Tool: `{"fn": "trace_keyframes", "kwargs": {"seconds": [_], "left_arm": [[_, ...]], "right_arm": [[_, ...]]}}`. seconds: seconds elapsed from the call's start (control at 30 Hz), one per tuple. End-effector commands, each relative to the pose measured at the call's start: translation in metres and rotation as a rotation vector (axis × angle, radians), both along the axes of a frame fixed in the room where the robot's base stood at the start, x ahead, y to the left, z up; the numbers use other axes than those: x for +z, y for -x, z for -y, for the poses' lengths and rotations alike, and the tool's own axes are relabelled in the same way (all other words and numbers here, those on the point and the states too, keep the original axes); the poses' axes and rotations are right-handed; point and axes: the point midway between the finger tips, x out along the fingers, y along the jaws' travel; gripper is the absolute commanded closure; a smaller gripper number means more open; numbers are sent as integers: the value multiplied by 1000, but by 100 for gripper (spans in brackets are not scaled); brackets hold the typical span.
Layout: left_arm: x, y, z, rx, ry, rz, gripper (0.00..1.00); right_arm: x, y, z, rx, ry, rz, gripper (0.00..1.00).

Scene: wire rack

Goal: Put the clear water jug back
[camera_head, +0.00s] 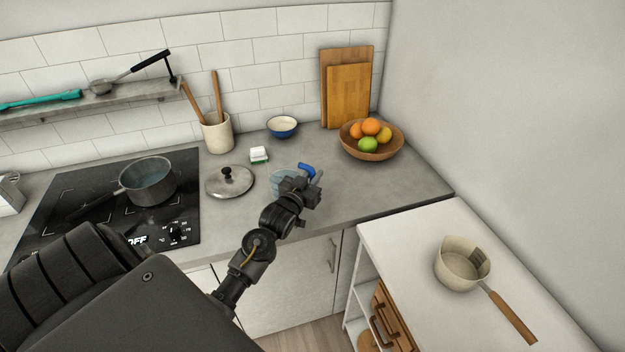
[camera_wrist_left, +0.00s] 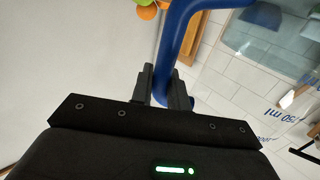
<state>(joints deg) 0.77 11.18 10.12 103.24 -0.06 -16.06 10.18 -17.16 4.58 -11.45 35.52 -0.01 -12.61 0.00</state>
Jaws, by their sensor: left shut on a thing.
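The clear water jug (camera_head: 280,181) is see-through with a blue handle (camera_head: 306,169). In the head view it is over the grey counter, partly hidden by my left gripper (camera_head: 306,187). That gripper is shut on the blue handle. In the left wrist view, the handle (camera_wrist_left: 176,40) passes between the fingers (camera_wrist_left: 166,82), and the jug's clear wall (camera_wrist_left: 262,80) with blue volume marks fills the right side. I cannot tell whether the jug's base touches the counter. My right gripper is not in view.
A pot lid (camera_head: 230,182) and a small white-and-green block (camera_head: 259,155) lie left of the jug. A fruit bowl (camera_head: 371,147) is behind right. A pot (camera_head: 148,182) stands on the black hob (camera_head: 75,190). The counter (camera_head: 385,195) right of the gripper is clear. A saucepan (camera_head: 460,268) is on the white worktop.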

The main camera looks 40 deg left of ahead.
Motion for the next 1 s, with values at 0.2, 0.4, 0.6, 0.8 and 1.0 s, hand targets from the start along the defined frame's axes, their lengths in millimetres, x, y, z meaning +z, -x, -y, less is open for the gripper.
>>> {"fn": "trace_keyframes", "kwargs": {"seconds": [0.2, 0.4, 0.6, 0.8, 1.0], "left_arm": [[-17, 0, 0, 0, 0, 2, 100], [-18, 0, 0, 0, -2, 4, 100], [-23, 0, 0, 0, -2, 3, 100], [-24, 1, 1, 0, 1, -2, 62], [-23, 1, 1, 0, 1, -2, 62]], "right_arm": [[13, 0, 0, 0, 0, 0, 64], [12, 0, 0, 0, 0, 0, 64], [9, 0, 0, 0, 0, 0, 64], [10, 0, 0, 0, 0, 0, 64], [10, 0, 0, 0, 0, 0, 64]]}}
